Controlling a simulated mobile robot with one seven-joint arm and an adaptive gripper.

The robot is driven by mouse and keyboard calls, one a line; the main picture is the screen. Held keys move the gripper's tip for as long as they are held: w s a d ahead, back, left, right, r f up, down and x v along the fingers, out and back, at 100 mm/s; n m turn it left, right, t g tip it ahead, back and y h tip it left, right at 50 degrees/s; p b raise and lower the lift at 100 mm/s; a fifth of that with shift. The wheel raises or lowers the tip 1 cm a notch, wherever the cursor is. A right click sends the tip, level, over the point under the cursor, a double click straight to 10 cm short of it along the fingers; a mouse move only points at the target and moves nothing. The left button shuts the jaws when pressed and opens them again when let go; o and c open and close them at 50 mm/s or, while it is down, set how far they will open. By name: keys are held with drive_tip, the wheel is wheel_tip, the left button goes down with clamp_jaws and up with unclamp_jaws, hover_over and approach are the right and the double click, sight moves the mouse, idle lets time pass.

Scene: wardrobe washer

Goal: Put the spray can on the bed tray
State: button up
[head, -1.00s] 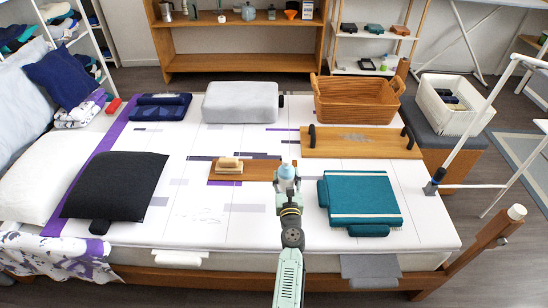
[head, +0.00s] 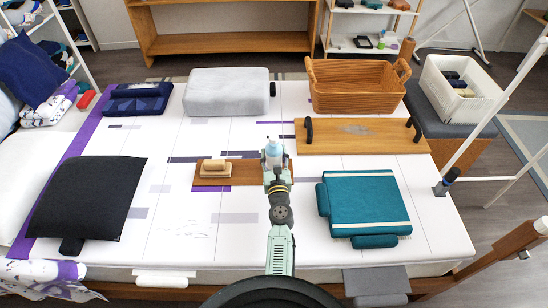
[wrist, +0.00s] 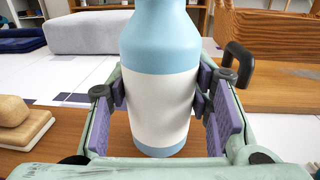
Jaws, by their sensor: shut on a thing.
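The spray can (wrist: 163,110) is light blue with a wide white band and stands upright between my finger pads in the wrist view. My gripper (head: 274,160) is shut on it from both sides. In the head view the can (head: 273,147) is over the right end of a small brown board (head: 212,181). I cannot tell whether its base touches the board. The bed tray (head: 330,143) looks like the larger wooden board with black handles, lying on the bed to the right and behind the can. Its near left handle shows in the wrist view (wrist: 237,63).
A wooden brush (head: 215,169) lies on the small board. A folded teal cloth (head: 367,200) lies right of my arm. A wicker basket (head: 358,87) stands behind the tray and a grey box-shaped cushion (head: 227,92) at the back.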

drive_tip(key=shift+f+b, duration=0.6)
drive_tip(key=shift+f, duration=0.55)
drive_tip(key=o, duration=1.4)
drive_tip(key=shift+o, duration=0.2)
drive_tip(key=shift+r, duration=0.1)
